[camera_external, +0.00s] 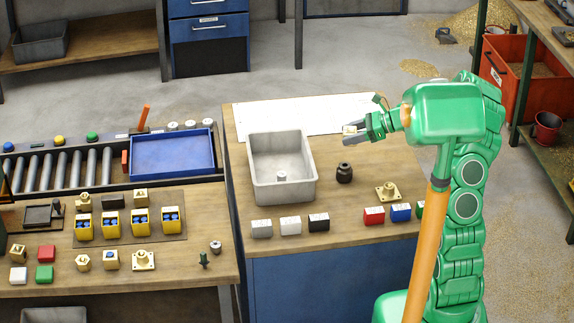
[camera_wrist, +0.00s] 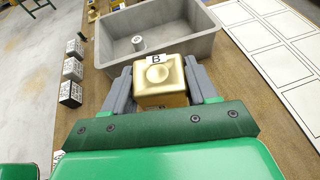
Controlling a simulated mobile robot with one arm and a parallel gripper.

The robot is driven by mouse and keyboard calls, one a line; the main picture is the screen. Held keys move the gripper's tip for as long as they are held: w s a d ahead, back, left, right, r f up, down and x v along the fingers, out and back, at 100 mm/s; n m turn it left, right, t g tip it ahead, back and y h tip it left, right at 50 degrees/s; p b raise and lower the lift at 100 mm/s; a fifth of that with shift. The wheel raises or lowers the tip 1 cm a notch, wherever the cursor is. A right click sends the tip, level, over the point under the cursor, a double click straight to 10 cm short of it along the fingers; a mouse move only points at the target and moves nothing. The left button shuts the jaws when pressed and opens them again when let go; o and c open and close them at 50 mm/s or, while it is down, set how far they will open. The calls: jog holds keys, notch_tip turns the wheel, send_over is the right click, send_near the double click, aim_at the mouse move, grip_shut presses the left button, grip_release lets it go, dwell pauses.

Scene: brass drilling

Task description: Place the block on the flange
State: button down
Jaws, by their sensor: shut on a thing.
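My gripper (camera_external: 354,134) is above the back right part of the right workbench, over the white sheet's edge. It is shut on a brass block (camera_wrist: 160,88) with a round mark on top and a "B" label, seen between the grey fingers in the wrist view. The block (camera_external: 349,129) shows small in the external view. A brass flange (camera_external: 388,192) with a square base and raised centre sits on the same bench, in front of and right of the gripper. A similar flanged brass part (camera_external: 143,260) lies on the left bench. Neither flange can be made out in the wrist view.
A grey bin (camera_external: 256,183) holding a small cylinder (camera_external: 281,175) stands left of the gripper. A dark round weight (camera_external: 344,172) stands between bin and flange. Grey, white, black, red and blue blocks line the bench's front. A white gridded sheet (camera_external: 300,119) lies behind.

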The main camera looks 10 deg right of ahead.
jog(key=s+d+r+n+g, duration=0.1)
jog(key=s+d, duration=0.3)
jog(key=s, duration=0.5)
jog(key=s+d+r+n+g, duration=0.15)
jog(key=s+d, duration=0.25)
jog(key=s, duration=0.4)
jog(key=s+d+r, duration=0.2)
jog(key=s+d, duration=0.2)
jog(key=s, duration=0.5)
send_over(390, 185)
jog(key=s, duration=0.2)
jog(key=f, duration=0.8)
jog(key=shift+w+d+f, duration=0.1)
jog(key=shift+w+f, duration=0.85)
jog(key=shift+f, duration=1.7)
jog(key=shift+f, duration=0.1)
jog(key=shift+c, duration=1.6)
grip_release()
